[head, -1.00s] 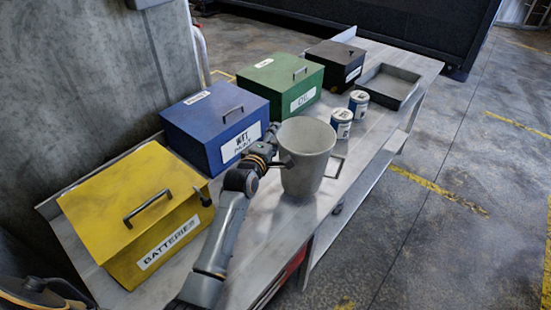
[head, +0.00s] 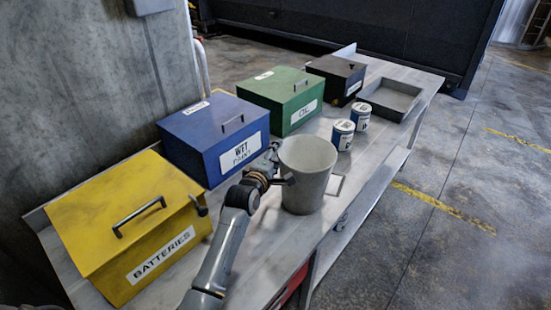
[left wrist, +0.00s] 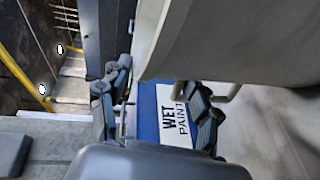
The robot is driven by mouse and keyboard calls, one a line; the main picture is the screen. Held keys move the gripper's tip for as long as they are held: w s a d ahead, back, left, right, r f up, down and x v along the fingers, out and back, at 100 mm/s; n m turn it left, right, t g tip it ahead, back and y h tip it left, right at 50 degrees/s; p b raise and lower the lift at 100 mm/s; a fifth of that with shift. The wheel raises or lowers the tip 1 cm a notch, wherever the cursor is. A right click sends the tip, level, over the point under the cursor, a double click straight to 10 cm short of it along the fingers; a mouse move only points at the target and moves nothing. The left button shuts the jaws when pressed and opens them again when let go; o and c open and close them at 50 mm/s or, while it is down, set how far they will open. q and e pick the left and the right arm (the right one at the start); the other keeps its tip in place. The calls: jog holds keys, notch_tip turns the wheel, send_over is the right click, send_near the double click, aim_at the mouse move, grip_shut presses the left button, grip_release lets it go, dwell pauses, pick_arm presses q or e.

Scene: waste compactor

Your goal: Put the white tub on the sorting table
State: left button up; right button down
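The white tub (head: 306,178), a pale grey bucket with side handles, is upright over the front part of the sorting table (head: 262,252). I cannot tell for sure that its base touches the top. My left gripper (head: 277,165) is at its left side, close to the rim and a handle. In the left wrist view the tub (left wrist: 235,40) fills the upper right. The gripper's fingers (left wrist: 155,105) stand wide apart there, with the handle (left wrist: 232,93) beside the right finger. My right gripper is not in view.
A yellow batteries box (head: 125,225), a blue wet paint box (head: 210,140), a green box (head: 280,98) and a black box (head: 335,75) line the back. Two cans (head: 343,134) (head: 361,116) stand beyond the tub. A grey tray (head: 390,98) is at the far end.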

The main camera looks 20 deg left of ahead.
pick_arm(q)
jog(key=o, duration=0.4)
jog(key=shift+c, duration=0.2)
jog(key=s+r+b, duration=0.1)
jog(key=s+r, duration=0.1)
jog(key=s, duration=1)
jog(key=shift+r, duration=0.15)
jog(key=shift+w, duration=0.1)
